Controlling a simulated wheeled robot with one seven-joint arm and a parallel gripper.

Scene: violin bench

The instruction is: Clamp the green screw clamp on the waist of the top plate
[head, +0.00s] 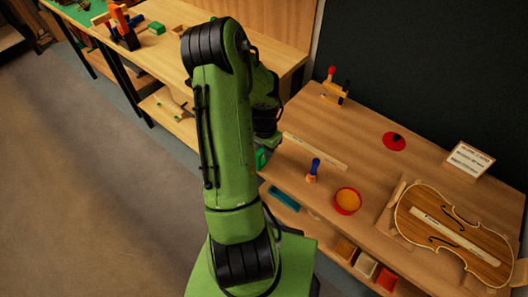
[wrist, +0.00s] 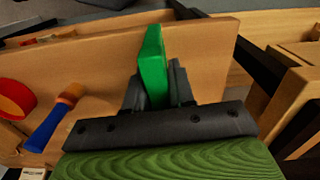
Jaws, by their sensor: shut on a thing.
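My gripper (wrist: 152,88) is shut on a green block-like piece, which looks like part of the green screw clamp (wrist: 152,62). The fingers and my wrist hide the rest of it. In the head view my arm covers most of the gripper, and a bit of green (head: 262,159) shows beside it over the bench's left edge. The violin top plate (head: 410,226) lies flat at the right of the bench, with a pale strip along its middle. Its waist shows in the head view, well to the right of my gripper. The plate is not recognisable in the wrist view.
A blue-handled tool (head: 314,168) and a red-rimmed bowl (head: 347,201) stand between my arm and the plate. A red-topped clamp (head: 333,87), a red disc (head: 394,141) and a white card (head: 468,160) are farther back. Another bench (head: 178,62) stands at upper left.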

